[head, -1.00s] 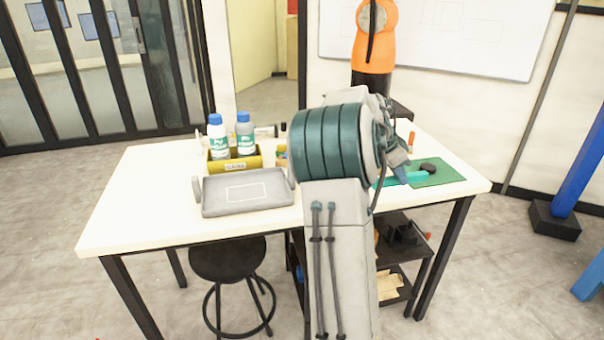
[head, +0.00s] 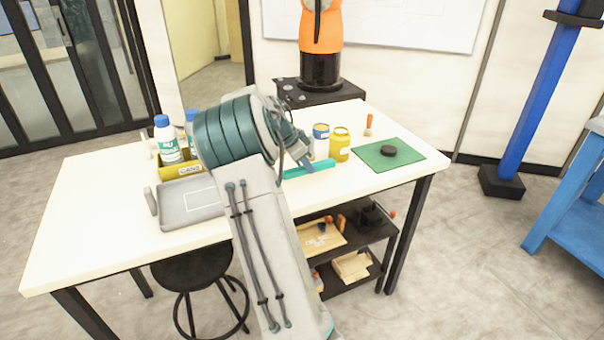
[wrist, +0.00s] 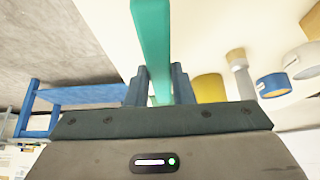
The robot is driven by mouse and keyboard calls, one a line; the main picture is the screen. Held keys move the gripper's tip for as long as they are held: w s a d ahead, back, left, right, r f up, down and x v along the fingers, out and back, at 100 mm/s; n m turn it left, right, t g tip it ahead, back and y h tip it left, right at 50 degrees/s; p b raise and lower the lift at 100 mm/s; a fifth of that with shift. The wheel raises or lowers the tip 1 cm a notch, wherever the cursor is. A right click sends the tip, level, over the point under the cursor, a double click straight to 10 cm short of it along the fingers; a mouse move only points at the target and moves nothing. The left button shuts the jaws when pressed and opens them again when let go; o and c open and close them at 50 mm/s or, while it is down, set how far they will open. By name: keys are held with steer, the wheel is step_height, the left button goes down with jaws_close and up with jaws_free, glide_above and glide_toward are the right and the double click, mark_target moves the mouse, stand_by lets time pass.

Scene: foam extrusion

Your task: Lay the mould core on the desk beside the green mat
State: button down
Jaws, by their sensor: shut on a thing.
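A long teal bar, which I take to be the mould core (head: 312,169), is held above the desk (head: 110,212). Its far end lies left of the green mat (head: 405,160), with a gap between them in the head view. My gripper (wrist: 160,75) is shut on the bar, which also runs up between the fingers in the wrist view (wrist: 152,35). My arm hides part of the bar and most of the gripper in the head view. The height of the bar over the desk is hard to tell. A black round piece (head: 388,151) lies on the mat.
A yellow jar (head: 340,146) and a blue-banded tin (head: 321,138) stand just behind the bar. An orange-handled tool (head: 368,126) stands behind the mat. A grey tray (head: 190,205) and bottles (head: 166,140) are left of my arm. The desk strip before the mat is bare.

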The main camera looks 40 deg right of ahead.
mark_target(303, 185)
steer(key=shift+w+a+f, duration=0.25)
steer(key=shift+w+f, duration=0.05)
steer(key=shift+f, duration=2.05)
steer(key=c, duration=1.3)
jaws_free()
steer(key=shift+o, duration=0.2)
